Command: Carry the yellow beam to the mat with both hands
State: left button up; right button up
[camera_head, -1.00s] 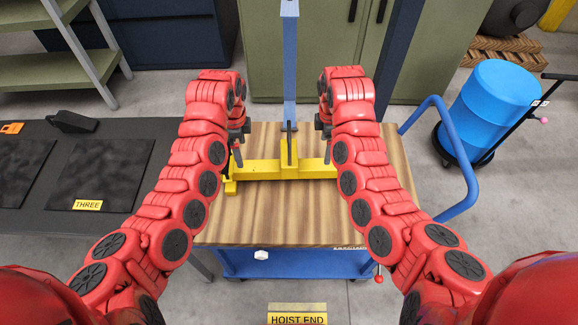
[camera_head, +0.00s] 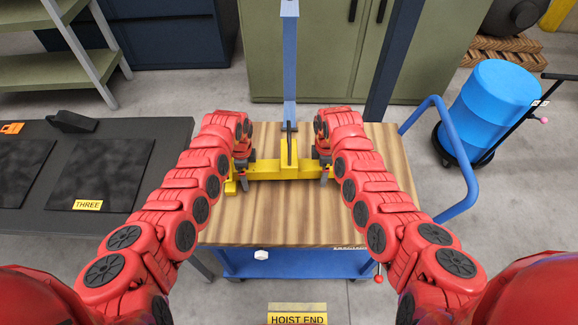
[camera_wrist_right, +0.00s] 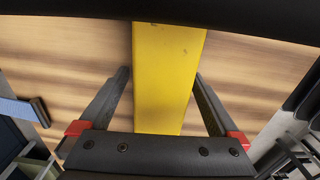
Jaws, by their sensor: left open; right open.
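The yellow beam (camera_head: 275,170) lies across the wooden top of a blue cart, with an upright plate at its middle. My left gripper (camera_head: 243,180) is open at the beam's left end. My right gripper (camera_head: 325,175) is open at the beam's right part. In the right wrist view the beam (camera_wrist_right: 168,75) runs between the two open fingers (camera_wrist_right: 165,100), with a gap on both sides. The arms hide the beam's ends in part. A black mat (camera_head: 100,172) lies on the dark table at left, by a label reading THREE.
The cart's wooden top (camera_head: 285,225) is clear in front of the beam. A blue post (camera_head: 290,70) stands behind the beam. A blue drum (camera_head: 495,105) and the cart's blue handle (camera_head: 462,150) are at right. A black block (camera_head: 72,121) sits on the dark table.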

pick_arm(q)
grip_shut()
pick_arm(e)
grip_shut()
pick_arm(q)
jog(key=shift+r, duration=0.1)
